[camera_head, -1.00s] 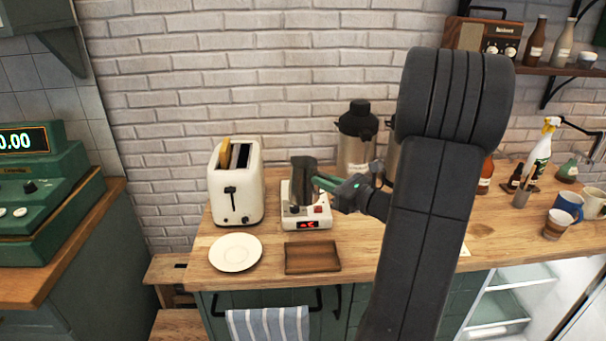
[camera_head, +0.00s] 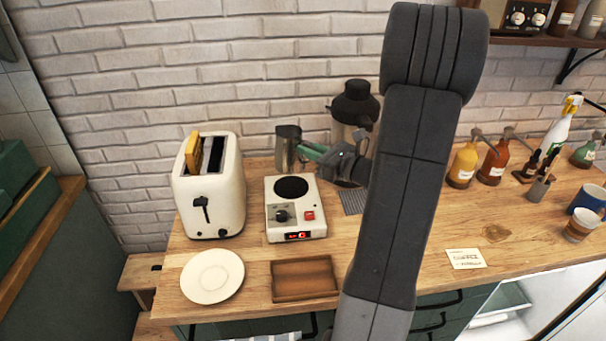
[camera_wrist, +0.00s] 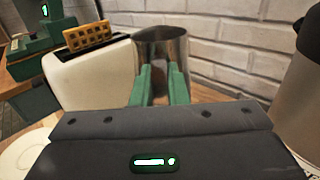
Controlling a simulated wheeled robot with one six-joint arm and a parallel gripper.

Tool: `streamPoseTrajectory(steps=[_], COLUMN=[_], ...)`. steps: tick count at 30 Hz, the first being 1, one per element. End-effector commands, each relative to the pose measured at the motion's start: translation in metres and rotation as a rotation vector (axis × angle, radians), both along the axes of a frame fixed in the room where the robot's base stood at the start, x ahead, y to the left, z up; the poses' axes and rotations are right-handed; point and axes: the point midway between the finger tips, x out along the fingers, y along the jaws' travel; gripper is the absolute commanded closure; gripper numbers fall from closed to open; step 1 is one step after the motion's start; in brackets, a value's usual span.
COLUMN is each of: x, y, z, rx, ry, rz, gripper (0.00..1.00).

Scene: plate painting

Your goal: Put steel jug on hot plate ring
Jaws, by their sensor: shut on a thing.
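The steel jug (camera_head: 287,148) is a shiny metal cup behind the hot plate in the head view. My gripper (camera_head: 312,151) has green fingers shut on it from the right. The jug also shows upright between the green fingers in the wrist view (camera_wrist: 160,48). The hot plate (camera_head: 297,212) is a white box with a knob, a red switch and a lit red display. Its black round ring (camera_head: 291,188) is bare. The jug is behind the ring, not over it; I cannot tell whether its base touches the counter.
A white toaster (camera_head: 210,190) with a waffle stands left of the hot plate. A dark-topped flask (camera_head: 355,108) is close behind my gripper. A white plate (camera_head: 212,276) and a wooden tray (camera_head: 304,278) lie in front. Syrup bottles (camera_head: 463,166) stand to the right.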

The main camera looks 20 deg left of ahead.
Motion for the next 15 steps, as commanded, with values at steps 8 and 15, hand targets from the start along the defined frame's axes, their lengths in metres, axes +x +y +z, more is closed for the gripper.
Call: streamPoseTrajectory(steps=[8, 15], x=[0.001, 0.0], y=[0.0, 0.0], z=[-0.029, -0.05], rx=[0.002, 0.001], ry=[-0.001, 0.004], rz=[-0.001, -0.001], gripper=[1.0, 1.0])
